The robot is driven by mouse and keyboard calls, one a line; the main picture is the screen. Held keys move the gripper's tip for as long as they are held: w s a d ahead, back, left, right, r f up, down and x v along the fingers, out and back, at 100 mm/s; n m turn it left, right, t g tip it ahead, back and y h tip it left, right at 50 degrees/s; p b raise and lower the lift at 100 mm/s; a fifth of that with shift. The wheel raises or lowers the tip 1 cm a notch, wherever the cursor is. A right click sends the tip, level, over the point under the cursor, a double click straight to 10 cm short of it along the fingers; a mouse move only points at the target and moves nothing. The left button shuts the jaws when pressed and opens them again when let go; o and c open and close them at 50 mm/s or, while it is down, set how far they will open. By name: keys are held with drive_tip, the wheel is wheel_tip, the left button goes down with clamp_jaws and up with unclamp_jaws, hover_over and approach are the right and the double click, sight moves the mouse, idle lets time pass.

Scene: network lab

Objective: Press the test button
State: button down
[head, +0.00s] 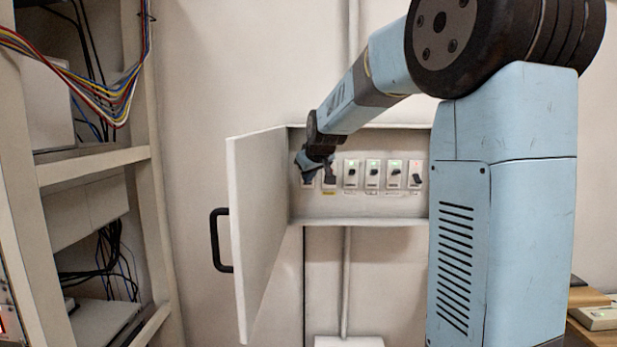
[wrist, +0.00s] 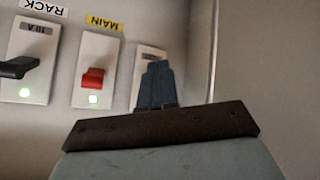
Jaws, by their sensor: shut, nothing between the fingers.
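The test button itself cannot be made out. My gripper (head: 307,172) reaches into the open wall box, in front of the leftmost module (head: 308,184). In the wrist view, which looks upside down, my gripper (wrist: 156,66) has its two fingers together, with nothing between them. The fingers cover most of that module (wrist: 139,62), so its face is hidden; I cannot tell whether they touch it.
Several breaker modules (head: 372,174) line the box to the right. The RACK module (wrist: 43,48) has a black lever. The box door (head: 262,225) stands open at left with a black handle (head: 216,240). A cabled rack (head: 150,200) is farther left.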

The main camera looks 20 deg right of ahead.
drive_tip(key=shift+w+d, duration=0.1)
drive_tip(key=shift+w, duration=0.25)
idle(0.7)
drive_tip(key=shift+s, duration=0.15)
idle(0.3)
drive_tip(key=shift+s+a, duration=0.25)
drive_tip(key=shift+s, duration=0.35)
drive_tip(key=shift+s+a, duration=0.25)
drive_tip(key=shift+s, duration=0.55)
drive_tip(key=shift+s+a, duration=0.3)
drive_tip(key=shift+s, duration=0.5)
drive_tip(key=shift+s+a, duration=0.25)
drive_tip(key=shift+s, duration=0.55)
